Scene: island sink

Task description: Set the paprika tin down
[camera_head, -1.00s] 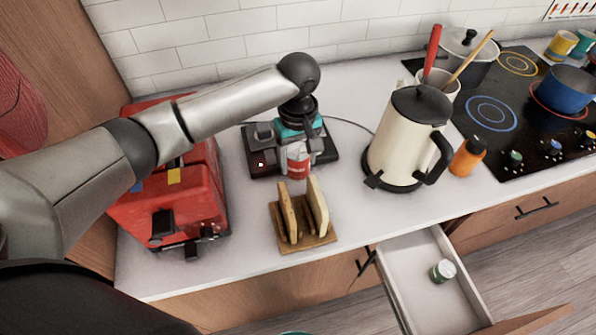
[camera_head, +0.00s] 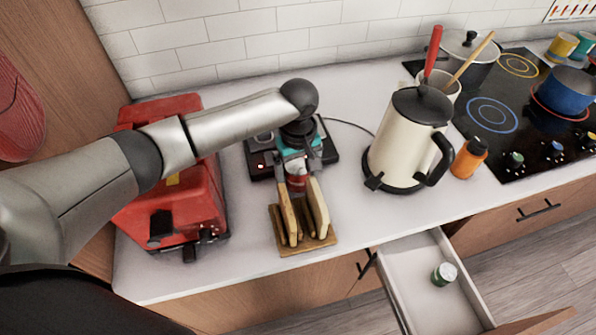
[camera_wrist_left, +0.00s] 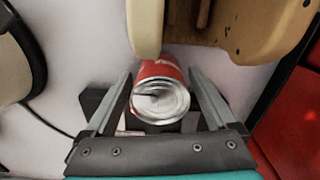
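The paprika tin (camera_head: 297,183), red with a silver lid, is upright just behind the toast rack (camera_head: 322,241). My left gripper (camera_head: 296,174) points down over it with a finger on each side. A slice of bread partly hides the tin's lower part in the head view. I cannot tell whether its base touches the counter. My right gripper is not in view.
The wooden rack's bread slices (camera_head: 318,206) stand close to the tin. A black appliance (camera_head: 262,162) is behind it. A red toolbox-like case (camera_head: 185,205) stands left and a cream kettle (camera_head: 398,150) right. An open drawer (camera_head: 405,275) holds a green tin (camera_head: 444,273).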

